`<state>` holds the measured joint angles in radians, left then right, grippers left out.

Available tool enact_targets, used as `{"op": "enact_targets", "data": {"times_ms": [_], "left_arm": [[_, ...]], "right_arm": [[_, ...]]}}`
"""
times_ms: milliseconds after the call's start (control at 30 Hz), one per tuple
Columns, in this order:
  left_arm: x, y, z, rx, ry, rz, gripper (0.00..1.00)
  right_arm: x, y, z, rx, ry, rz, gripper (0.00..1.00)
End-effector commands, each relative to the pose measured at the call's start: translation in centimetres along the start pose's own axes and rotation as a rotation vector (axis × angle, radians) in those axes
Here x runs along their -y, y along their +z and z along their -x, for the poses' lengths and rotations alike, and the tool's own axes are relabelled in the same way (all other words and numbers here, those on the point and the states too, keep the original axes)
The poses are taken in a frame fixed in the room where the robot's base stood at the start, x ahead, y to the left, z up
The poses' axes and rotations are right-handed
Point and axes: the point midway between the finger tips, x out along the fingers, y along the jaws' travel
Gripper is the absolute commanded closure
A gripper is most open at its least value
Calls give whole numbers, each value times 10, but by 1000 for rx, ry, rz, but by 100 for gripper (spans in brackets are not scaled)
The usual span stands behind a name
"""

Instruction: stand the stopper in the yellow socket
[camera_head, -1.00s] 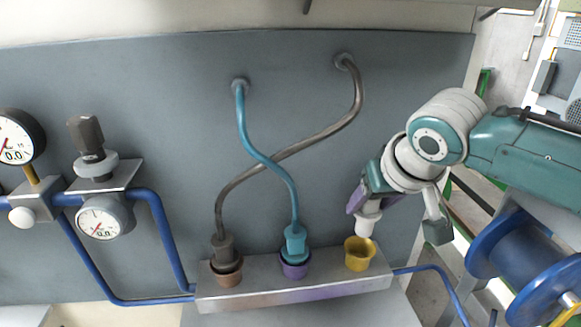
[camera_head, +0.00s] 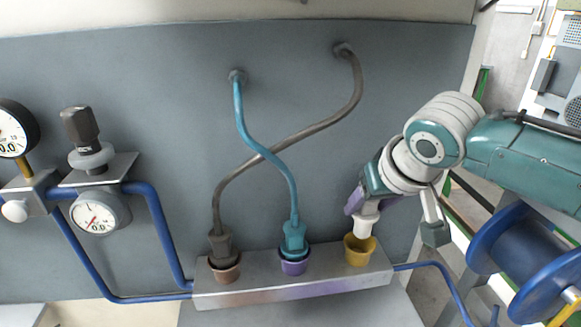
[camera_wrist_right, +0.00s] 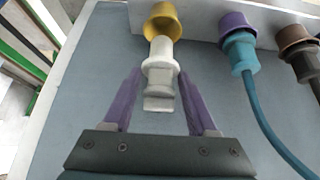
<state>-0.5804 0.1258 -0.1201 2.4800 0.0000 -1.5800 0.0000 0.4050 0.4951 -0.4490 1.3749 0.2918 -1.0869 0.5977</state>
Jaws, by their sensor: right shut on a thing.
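The white stopper (camera_head: 366,226) is held by my right gripper (camera_head: 365,205), whose purple fingers are at its upper part. The stopper's lower end is at the mouth of the yellow socket (camera_head: 359,257), and the rim hides its tip. In the right wrist view the stopper (camera_wrist_right: 159,75) lies between the fingers of my right gripper (camera_wrist_right: 158,100), its far end meeting the yellow socket (camera_wrist_right: 162,18). I cannot tell how deep it sits. My left gripper is not in view.
A metal block (camera_head: 300,287) bears the sockets. A teal plug (camera_head: 294,238) stands in the purple socket (camera_head: 294,267), and a dark brown plug (camera_head: 220,245) in the brown socket (camera_head: 225,273). Their hoses cross on the panel. A blue reel (camera_head: 525,255) stands at right.

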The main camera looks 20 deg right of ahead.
Motion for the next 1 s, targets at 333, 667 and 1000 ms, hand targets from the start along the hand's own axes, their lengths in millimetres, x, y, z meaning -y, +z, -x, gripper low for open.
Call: {"op": "enact_targets", "data": {"times_ms": [333, 667, 1000], "left_arm": [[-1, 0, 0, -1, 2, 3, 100], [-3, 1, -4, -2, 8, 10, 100], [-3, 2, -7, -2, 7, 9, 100]], "right_arm": [[0, 0, 0, 0, 0, 0, 99], [0, 5, -7, 1, 1, 0, 99], [0, 8, -12, 0, 0, 1, 99]]}}
